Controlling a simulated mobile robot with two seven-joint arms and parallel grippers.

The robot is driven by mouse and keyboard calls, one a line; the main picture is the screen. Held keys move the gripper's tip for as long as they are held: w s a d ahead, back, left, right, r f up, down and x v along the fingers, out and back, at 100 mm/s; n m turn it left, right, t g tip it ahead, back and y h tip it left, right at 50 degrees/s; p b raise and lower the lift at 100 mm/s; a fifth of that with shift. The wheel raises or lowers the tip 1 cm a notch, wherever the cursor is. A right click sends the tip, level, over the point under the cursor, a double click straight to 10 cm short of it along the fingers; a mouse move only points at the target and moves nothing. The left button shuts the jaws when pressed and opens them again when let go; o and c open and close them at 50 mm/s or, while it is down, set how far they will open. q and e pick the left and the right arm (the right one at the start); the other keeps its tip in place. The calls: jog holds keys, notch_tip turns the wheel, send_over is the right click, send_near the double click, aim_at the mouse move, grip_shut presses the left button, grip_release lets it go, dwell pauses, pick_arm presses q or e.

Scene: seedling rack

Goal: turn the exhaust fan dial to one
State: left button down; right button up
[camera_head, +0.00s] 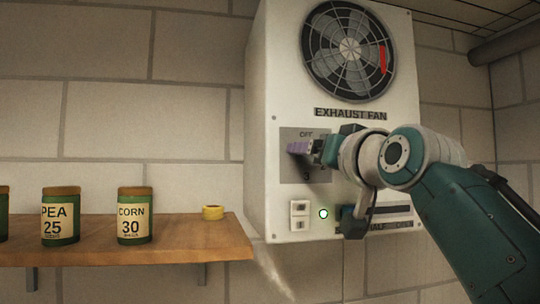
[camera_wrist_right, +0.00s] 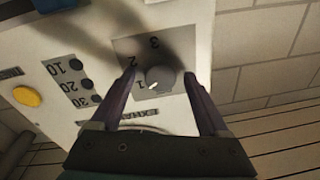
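The exhaust fan box (camera_head: 275,70) is on the wall, with a dial plate (camera_head: 290,172) below its "EXHAUST FAN" label. In the wrist view the round grey dial (camera_wrist_right: 165,79) sits on the plate marked 1, 2 and 3, with 3 at the top. Its white mark points to the lower left, near the 1. My right gripper (camera_wrist_right: 160,76) is open, with one purple finger on each side of the dial and visible gaps between. In the head view my right gripper (camera_head: 300,148) hides the dial. My left gripper is not in view.
A green lamp (camera_head: 323,213) and a white switch (camera_head: 299,214) are below the dial plate. The wrist view shows black buttons (camera_wrist_right: 80,85) and a yellow button (camera_wrist_right: 27,96).

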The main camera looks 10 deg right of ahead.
jog(key=s+b, duration=0.6)
jog(key=s, duration=0.4)
jog(key=shift+d+f+b, duration=0.4)
jog(key=shift+f, duration=0.05)
jog(key=shift+w, duration=0.1)
jog(key=s+f+n+g+p, duration=0.1)
jog(key=s+f+g, duration=0.3)
jog(key=f, duration=0.7)
jog(key=s+f+n+g, duration=0.1)
jog(key=s+f+g, duration=0.25)
jog(key=f, duration=0.75)
jog(key=s+f+n+g, duration=0.1)
jog(key=s+f+g, duration=0.3)
jog(key=s+f, duration=0.3)
jog(key=s+f+n+g+h+p, duration=0.1)
jog(key=s+f+g, duration=0.3)
jog(key=s+f, duration=0.4)
jog(key=s, duration=0.7)
jog(key=shift+f, duration=0.2)
